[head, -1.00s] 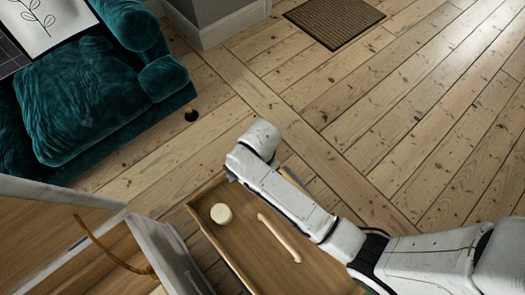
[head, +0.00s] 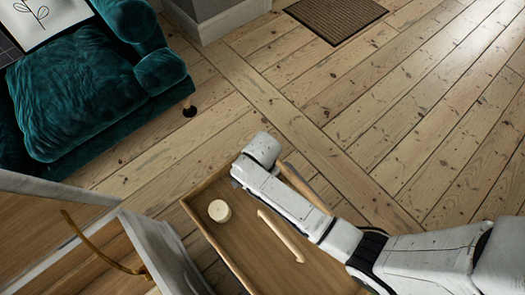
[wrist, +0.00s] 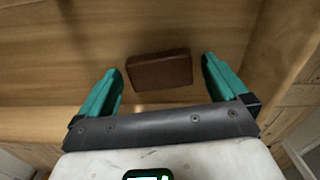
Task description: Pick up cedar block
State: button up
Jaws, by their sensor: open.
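The cedar block (wrist: 160,71) is a small reddish-brown block on the wooden floor of the drawer (head: 240,262), seen in the wrist view. It lies between the teal fingers of my gripper (wrist: 161,63), near their tips, with a gap on each side. My gripper is open and holds nothing. How high the fingers are above the drawer floor is hard to tell. In the head view my arm reaches over the drawer's far side and hides the block and the fingers.
The drawer also holds a round cream piece (head: 219,211) and a long pale stick (head: 280,236). A white cabinet (head: 160,250) stands at the lower left and a teal sofa (head: 85,85) at the upper left. Bare floorboards lie beyond, with a brown mat (head: 335,18).

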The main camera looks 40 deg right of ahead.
jog(key=c, duration=1.1)
jog(key=shift+o, duration=0.2)
jog(key=shift+r, duration=0.1)
